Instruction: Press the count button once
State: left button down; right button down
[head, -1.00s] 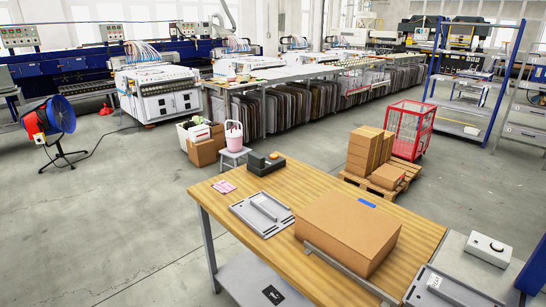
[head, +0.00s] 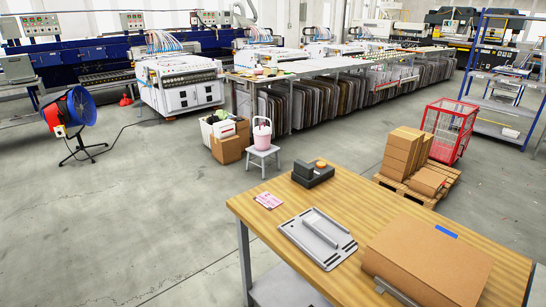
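A dark grey device (head: 313,175) sits at the back left corner of the wooden table. It has a small round orange part (head: 321,164) on top that looks like a button, but I cannot read any label on it. I cannot tell for sure that this is the count button. Neither of my grippers shows in the head view.
The wooden table (head: 345,205) also holds pink cards (head: 269,200), a grey metal plate with a bar (head: 317,238) and a large cardboard box (head: 428,262). Behind stand a white stool (head: 263,160) and a pallet of boxes (head: 418,190). Open floor (head: 150,225) lies left.

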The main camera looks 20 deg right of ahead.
aim_at(319, 165)
jog(key=i+j+u, duration=0.35)
jog(key=i, duration=0.35)
jog(key=i+l+u, duration=0.1)
jog(key=i+u, duration=0.25)
jog(key=i, duration=0.4)
jog(key=i+z, duration=0.1)
jog(key=i, duration=0.75)
jog(key=i+j+z, duration=0.15)
jog(key=i, duration=0.65)
jog(key=i+z, duration=0.3)
jog(key=z, duration=0.15)
jog(key=i+z, duration=0.35)
jog(key=z, duration=0.15)
jog(key=i+j+z, duration=0.2)
jog(key=z, duration=0.25)
jog(key=i+z, duration=0.2)
jog(key=z, duration=0.2)
jog(key=i+z, duration=0.15)
jog(key=z, duration=0.25)
jog(key=i+j+z, duration=0.2)
jog(key=z, duration=0.2)
jog(key=i+j+z, duration=0.15)
jog(key=z, duration=0.25)
jog(key=i+j+z, duration=0.4)
jog(key=k+l, duration=0.05)
jog(key=k, duration=0.05)
